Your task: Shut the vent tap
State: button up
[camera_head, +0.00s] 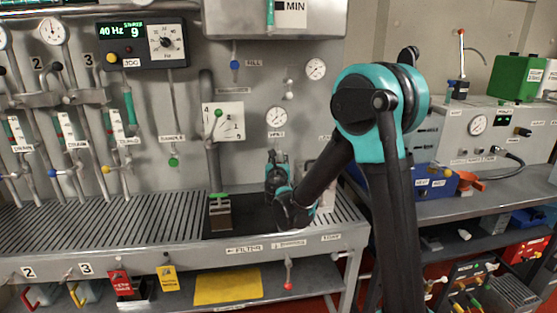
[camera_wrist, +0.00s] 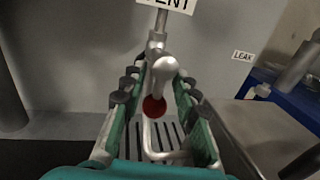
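The vent tap (camera_wrist: 165,70) is a metal valve on a thin vertical pipe, with a rounded grey body and a red round end (camera_wrist: 154,107). A partly cut-off label ending in "ENT" (camera_wrist: 180,3) is above it in the wrist view. My gripper (camera_wrist: 158,84) is open, with one green finger on each side of the tap. Gaps show between the fingers and the tap, and no firm hold is visible. In the head view my gripper (camera_head: 276,160) is against the panel below a gauge, and it hides the tap. The handle's exact position is hard to tell.
A slatted drain tray (camera_head: 110,218) runs along the bench below. A green-handled valve (camera_head: 219,207) stands left of my gripper. A gauge (camera_head: 277,117) is just above it. In the wrist view, a "LEAK" label (camera_wrist: 243,56) and blue-edged equipment (camera_wrist: 275,90) are at right.

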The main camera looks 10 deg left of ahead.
grip_shut()
jog(key=shift+w, duration=0.1)
dwell(0.3)
jog(key=shift+a+m, duration=0.15)
jog(key=shift+m, duration=0.15)
jog(key=m, duration=0.2)
jog(key=shift+a+r+m+g, duration=0.1)
jog(key=shift+a+m+g, duration=0.1)
jog(key=shift+m+g, duration=0.1)
jog(key=m, duration=0.3)
jog(key=shift+a+r+g, duration=0.15)
jog(key=shift+a+g, duration=0.15)
jog(key=shift+g, duration=0.1)
jog(key=m, duration=0.3)
jog(key=r+m+g+y, duration=0.1)
jog(key=m, duration=0.2)
jog(key=m+y, duration=0.1)
jog(key=m, duration=0.2)
jog(key=shift+s+a+r+m, duration=0.25)
jog(key=shift+s+m, duration=0.05)
jog(key=shift+y, duration=0.4)
